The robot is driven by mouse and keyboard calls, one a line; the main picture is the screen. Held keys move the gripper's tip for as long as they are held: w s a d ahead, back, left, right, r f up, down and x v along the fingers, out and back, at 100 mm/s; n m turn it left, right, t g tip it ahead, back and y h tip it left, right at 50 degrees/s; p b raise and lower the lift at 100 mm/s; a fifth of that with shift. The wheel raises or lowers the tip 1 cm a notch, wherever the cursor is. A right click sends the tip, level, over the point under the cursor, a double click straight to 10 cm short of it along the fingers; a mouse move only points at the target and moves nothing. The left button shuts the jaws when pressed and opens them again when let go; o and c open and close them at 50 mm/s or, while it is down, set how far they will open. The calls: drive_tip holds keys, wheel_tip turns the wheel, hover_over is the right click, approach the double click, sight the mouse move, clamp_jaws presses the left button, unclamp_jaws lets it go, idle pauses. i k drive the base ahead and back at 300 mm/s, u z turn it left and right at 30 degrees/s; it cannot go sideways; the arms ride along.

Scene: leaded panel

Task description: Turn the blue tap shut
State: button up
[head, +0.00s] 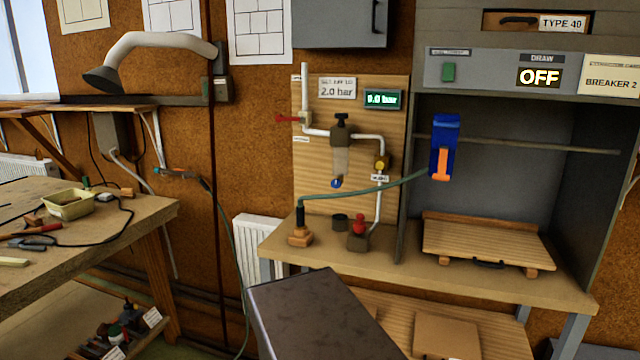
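A small blue tap (337,183) sits at the bottom of the clear filter bowl (341,160), on a wooden backboard (317,177) above the bench. It is small in the head view, and I cannot tell whether it is open or shut. White pipe runs around the filter, with a red lever (289,118) at upper left and a yellow knob (381,163) at right. A label reads 2.0 bar, and a green display (383,99) appears to read 0.0 bar. My gripper is not in view.
A blue and orange tool (442,148) hangs right of the board, with a green hose (365,190) running below the tap. A red-topped fitting (359,229) and a black-topped stand (300,232) are on the bench (420,270). A cluttered workbench (120,222) stands at left.

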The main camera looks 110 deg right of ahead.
sight(336, 183)
drive_tip(key=u, duration=0.2)
drive_tip(key=k, duration=1.15)
drive_tip(key=z, duration=0.65)
drive_tip(key=k, duration=0.45)
drive_tip(key=z, duration=0.55)
drive_tip(key=k, duration=0.95)
drive_tip(key=u, duration=0.25)
drive_tip(key=i, duration=0.25)
drive_tip(key=z, duration=0.1)
